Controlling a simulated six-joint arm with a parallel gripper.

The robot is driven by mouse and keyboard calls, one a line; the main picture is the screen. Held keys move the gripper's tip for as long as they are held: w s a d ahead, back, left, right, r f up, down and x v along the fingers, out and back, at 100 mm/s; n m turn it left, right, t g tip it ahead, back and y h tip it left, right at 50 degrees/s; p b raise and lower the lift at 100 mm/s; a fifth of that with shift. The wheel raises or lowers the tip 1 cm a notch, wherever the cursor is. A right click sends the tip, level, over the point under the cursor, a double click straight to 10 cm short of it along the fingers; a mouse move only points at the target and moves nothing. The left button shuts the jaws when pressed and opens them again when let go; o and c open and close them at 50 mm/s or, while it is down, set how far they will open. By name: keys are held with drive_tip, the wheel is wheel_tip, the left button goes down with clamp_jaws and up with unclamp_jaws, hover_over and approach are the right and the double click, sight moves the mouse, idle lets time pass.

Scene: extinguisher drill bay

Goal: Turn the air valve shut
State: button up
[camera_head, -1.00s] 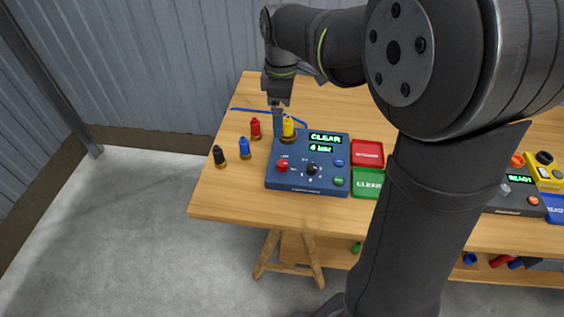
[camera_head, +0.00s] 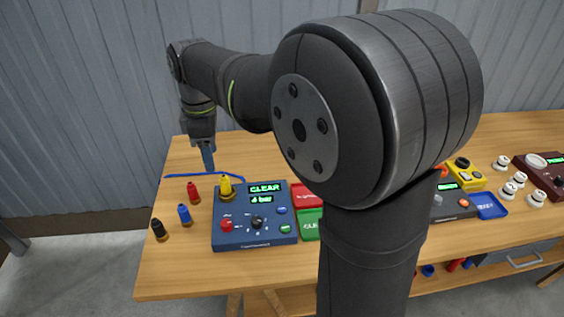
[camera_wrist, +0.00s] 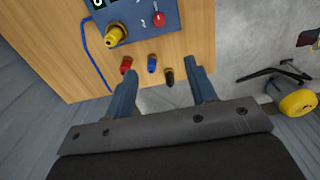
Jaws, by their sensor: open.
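A blue control box (camera_head: 254,238) stands on the table with a display reading CLEAR and 4 bar. It bears a red knob (camera_head: 226,226), a black rotary knob (camera_head: 257,222), and a yellow fitting (camera_head: 225,185) at its back left corner. The yellow fitting also shows in the wrist view (camera_wrist: 114,36). I cannot tell which part is the air valve. A blue hose (camera_head: 190,175) runs along the table behind the box. My gripper (camera_head: 208,160) is open and empty, above the table behind and left of the yellow fitting. Its fingers (camera_wrist: 160,88) show apart in the wrist view.
Red (camera_head: 193,192), blue (camera_head: 184,214) and black (camera_head: 159,229) fittings stand left of the box. Red and green (camera_head: 311,225) trays lie to its right, partly hidden by my arm. A yellow device (camera_head: 464,173) stands farther right. The wall is close behind the table.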

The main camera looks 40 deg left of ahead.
drive_tip(key=f+m, duration=0.2)
drive_tip(key=m, duration=2.3)
hover_over(226, 223)
wheel_tip(226, 223, down, 6)
drive_tip(key=shift+y, duration=0.3)
wheel_tip(226, 223, down, 17)
drive_tip(key=shift+r, duration=0.1)
drive_tip(key=c, duration=1)
